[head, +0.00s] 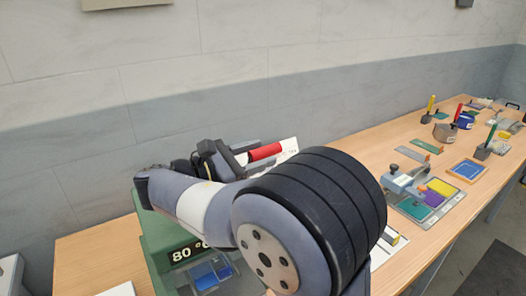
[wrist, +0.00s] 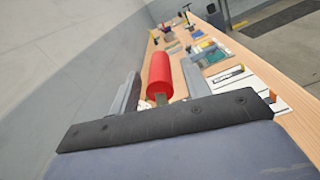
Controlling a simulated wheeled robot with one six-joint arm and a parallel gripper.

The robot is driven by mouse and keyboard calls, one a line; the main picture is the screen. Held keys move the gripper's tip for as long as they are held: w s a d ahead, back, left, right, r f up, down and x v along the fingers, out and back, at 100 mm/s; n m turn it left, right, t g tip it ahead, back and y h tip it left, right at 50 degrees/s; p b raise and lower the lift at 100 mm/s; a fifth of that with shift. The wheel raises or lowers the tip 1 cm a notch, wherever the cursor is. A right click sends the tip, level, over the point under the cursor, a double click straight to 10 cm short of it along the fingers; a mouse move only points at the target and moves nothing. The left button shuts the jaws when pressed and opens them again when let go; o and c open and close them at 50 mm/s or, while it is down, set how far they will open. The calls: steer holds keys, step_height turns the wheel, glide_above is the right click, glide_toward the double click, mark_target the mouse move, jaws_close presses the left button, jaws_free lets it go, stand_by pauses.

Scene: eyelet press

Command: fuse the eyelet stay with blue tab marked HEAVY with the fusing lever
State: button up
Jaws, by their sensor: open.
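The fusing lever's red grip (head: 265,152) shows beyond my gripper (head: 232,158) in the head view. In the wrist view the red grip (wrist: 159,76) stands between the two grey fingers of my gripper (wrist: 160,92), which are apart with a gap on each side. The green press body (head: 158,242) carries a display reading 80 °C (head: 188,252). Blue pieces (head: 208,274) lie in a clear-looking bed at its front, partly cut off by the frame edge and my arm. No HEAVY marking is readable, so I cannot tell which stay is there.
Along the wooden bench (head: 430,235) to the right stand a fixture with coloured pads (head: 435,192), a blue tray (head: 467,170), pots and upright tools. A white printed card (wrist: 245,82) lies nearer. The grey wall runs close behind. My arm hides the middle of the bench.

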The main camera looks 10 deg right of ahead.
steer(key=shift+x, duration=0.85)
steer(key=shift+c, duration=0.3)
jaws_close()
